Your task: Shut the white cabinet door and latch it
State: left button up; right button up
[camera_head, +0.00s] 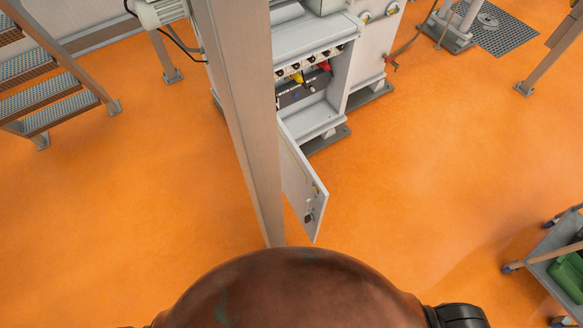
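The white cabinet door (300,188) stands wide open, swung out from the cabinet toward me. The white cabinet (317,118) is open-fronted, and knobs, a yellow handle and a red handle show inside. A grey post hides the cabinet's left side and part of the door. Neither of my grippers is in view.
The grey post (238,110) stands upright between me and the cabinet's left side. Metal stairs (50,90) are at the upper left. A cart (560,245) with a green bin is at the right edge. The orange floor (420,170) right of the door is clear.

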aim_at(304, 188)
jog(key=i, duration=0.4)
jog(key=z, duration=1.3)
jog(key=k, duration=0.9)
jog(key=u, duration=0.45)
